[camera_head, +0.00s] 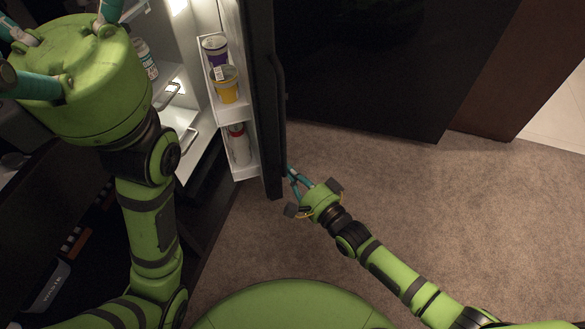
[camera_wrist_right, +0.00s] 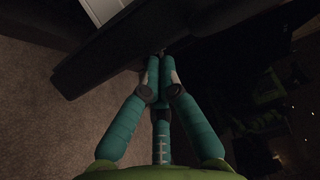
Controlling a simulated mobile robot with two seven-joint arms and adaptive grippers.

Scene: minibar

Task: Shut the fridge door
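The dark fridge door (camera_head: 262,110) stands open, with its white inner shelves facing left and a dark handle (camera_head: 279,75) on its outer face. The lit fridge interior (camera_head: 185,95) shows to its left, partly hidden by my left arm. My right gripper (camera_head: 291,176) is low at the outer side of the door, near its free edge. In the right wrist view the door (camera_wrist_right: 110,55) spans the top, and the teal fingertips are drawn together at it; whether they touch is unclear. My left gripper (camera_head: 45,38) is raised at the upper left with fingers spread and nothing visible between them.
Door shelves hold a purple cup (camera_head: 215,48), a yellow cup (camera_head: 227,85) and a white bottle (camera_head: 238,146). A bottle (camera_head: 145,58) stands inside the fridge. Dark cabinet fronts (camera_head: 370,70) are behind the door. Carpet (camera_head: 430,210) is clear on the right.

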